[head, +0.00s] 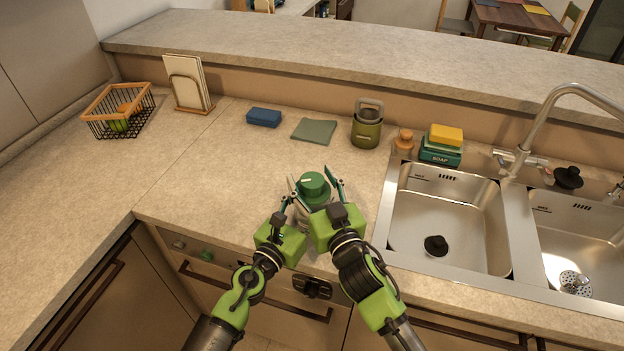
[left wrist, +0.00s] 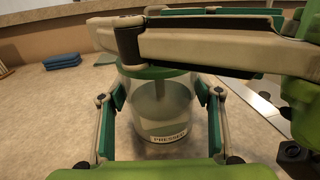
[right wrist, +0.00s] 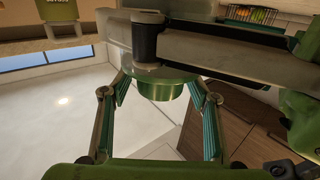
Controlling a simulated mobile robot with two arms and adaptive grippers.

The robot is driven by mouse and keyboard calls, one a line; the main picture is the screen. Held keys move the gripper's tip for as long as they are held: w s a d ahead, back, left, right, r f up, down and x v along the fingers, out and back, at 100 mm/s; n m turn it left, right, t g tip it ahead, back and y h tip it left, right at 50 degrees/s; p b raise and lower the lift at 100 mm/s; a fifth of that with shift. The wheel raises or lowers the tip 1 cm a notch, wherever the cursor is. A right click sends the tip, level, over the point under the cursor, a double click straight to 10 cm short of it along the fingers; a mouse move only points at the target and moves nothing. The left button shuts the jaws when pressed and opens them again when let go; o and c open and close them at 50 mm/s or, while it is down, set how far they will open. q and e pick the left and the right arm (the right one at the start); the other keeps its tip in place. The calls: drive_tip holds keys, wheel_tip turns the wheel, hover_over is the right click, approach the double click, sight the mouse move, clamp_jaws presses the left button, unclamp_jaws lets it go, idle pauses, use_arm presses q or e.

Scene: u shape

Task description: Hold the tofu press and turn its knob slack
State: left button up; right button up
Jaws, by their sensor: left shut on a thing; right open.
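The tofu press stands on the counter near its front edge, with a green knob (head: 313,184) on top. Its clear body, with a pale block inside and a "PRESSED" label (left wrist: 167,138), shows in the left wrist view. My left gripper (left wrist: 160,92) is shut on the body, one finger at each side. My right gripper (right wrist: 159,84) is open above it, with the green knob (right wrist: 161,90) between its fingers and a gap visible at the sides. In the head view my grippers hide most of the press body.
The sink (head: 450,215) is close on the right. A wire basket (head: 118,112) is at far left. The counter left of the press is clear.

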drive_tip(key=shift+w, duration=0.1)
drive_tip(key=c, duration=1.1)
drive_tip(key=shift+n+y, duration=0.3)
drive_tip(key=shift+y, duration=0.1)
drive_tip(key=n+g+y, duration=0.6)
drive_tip(key=y, duration=0.1)
drive_tip(key=shift+w+r, duration=0.1)
drive_tip(key=shift+r, duration=0.05)
drive_tip(key=n+g+y, duration=0.2)
drive_tip(key=n+g, duration=0.1)
drive_tip(key=g, duration=0.1)
drive_tip(key=shift+y, duration=0.3)
drive_tip(key=shift+n+g+y, duration=0.6)
drive_tip(key=shift+n+g, duration=0.6)
drive_tip(key=shift+g, duration=0.7)
drive_tip(key=shift+a+g, duration=0.1)
drive_tip(key=shift+g, duration=0.2)
